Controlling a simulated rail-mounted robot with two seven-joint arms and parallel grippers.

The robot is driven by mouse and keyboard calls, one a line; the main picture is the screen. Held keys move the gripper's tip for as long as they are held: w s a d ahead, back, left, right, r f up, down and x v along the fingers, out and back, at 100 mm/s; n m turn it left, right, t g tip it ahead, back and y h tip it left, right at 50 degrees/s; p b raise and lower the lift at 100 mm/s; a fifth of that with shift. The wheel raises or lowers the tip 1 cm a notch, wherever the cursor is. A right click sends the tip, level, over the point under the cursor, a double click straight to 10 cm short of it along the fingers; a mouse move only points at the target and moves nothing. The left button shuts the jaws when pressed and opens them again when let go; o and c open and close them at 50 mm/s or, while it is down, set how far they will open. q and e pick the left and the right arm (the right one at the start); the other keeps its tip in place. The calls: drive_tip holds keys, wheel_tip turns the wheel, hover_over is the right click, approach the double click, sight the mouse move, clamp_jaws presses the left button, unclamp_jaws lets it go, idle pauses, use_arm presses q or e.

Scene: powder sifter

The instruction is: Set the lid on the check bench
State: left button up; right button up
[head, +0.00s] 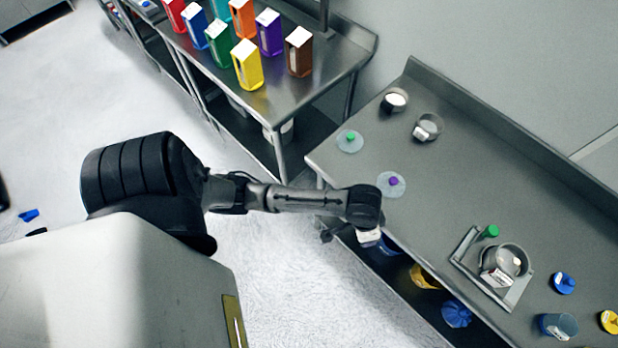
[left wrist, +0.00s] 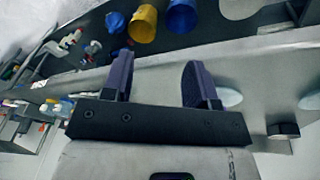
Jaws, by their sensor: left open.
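In the head view two clear round lids lie flat on the grey bench (head: 455,190). One lid has a green knob (head: 349,140) and lies near the left corner. The other lid has a purple knob (head: 393,182) and lies near the front edge. My left gripper (head: 368,238) is at the bench's front edge, just below the purple-knobbed lid and apart from it. In the left wrist view its two fingers (left wrist: 160,82) are spread with nothing between them. Two pale discs (left wrist: 229,98) show right of the fingers; their knobs cannot be made out. My right gripper is not in view.
A tray (head: 467,262) holds a metal sieve and a green-topped item. Blue and yellow knobbed pieces (head: 564,284) and a blue jar (head: 557,326) lie right. Coloured cartons (head: 247,66) fill another table. Buckets (head: 424,277) sit below the bench.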

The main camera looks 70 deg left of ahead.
use_arm(q)
drive_tip(key=s+a+r+t+y, duration=0.1)
drive_tip(key=s+a+r, duration=0.1)
drive_tip(key=s, duration=1.3)
drive_tip(key=shift+s+r+m+t, duration=0.15)
drive_tip(key=shift+r+m+t, duration=0.15)
